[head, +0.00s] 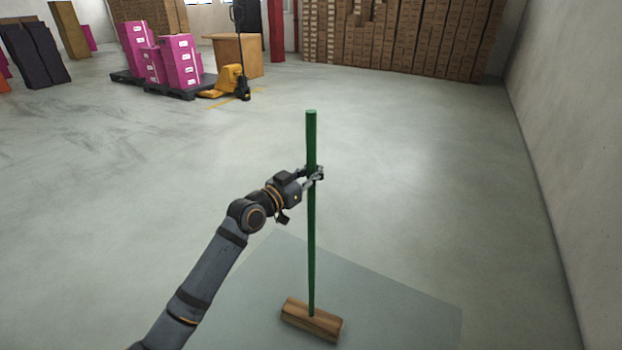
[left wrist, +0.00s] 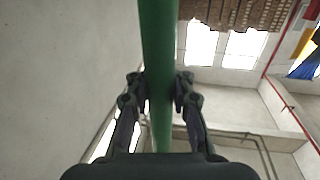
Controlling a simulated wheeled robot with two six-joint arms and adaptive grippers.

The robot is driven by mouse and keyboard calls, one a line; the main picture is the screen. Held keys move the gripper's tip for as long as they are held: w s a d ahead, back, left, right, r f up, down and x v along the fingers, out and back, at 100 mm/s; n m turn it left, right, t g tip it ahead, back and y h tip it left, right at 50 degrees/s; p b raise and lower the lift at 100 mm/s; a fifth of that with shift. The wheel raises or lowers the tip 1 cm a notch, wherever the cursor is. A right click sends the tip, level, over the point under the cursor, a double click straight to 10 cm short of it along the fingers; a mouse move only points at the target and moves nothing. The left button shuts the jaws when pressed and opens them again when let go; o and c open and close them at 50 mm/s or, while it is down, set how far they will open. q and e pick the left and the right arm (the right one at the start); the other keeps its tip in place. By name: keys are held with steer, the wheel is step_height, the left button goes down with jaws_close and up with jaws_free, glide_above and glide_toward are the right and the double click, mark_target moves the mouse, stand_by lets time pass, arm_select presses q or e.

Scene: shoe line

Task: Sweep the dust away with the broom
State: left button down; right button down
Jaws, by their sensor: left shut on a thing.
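The broom has a green handle (head: 311,245) and a wooden head (head: 311,320). It stands nearly upright in the head view, its wooden head low over or on a grey-blue patch of floor (head: 400,305); I cannot tell if it touches. My left gripper (head: 315,174) is shut on the handle in its upper part. In the left wrist view the green handle (left wrist: 158,60) passes between the two fingers (left wrist: 160,92). My right gripper is not in view. I can make out no dust on the floor.
A wall (head: 570,130) runs along the right. Stacked brown boxes (head: 400,40) stand at the back. Pink boxes (head: 180,62) on dark pallets and a yellow pallet jack (head: 228,82) stand at the back left. The floor around the broom is clear.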

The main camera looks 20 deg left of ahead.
arm_select(q)
steer(key=d+p, duration=0.1)
steer(key=d, duration=0.6)
steer(key=shift+w, duration=0.25)
stand_by(0.6)
steer(key=shift+d+f, duration=0.1)
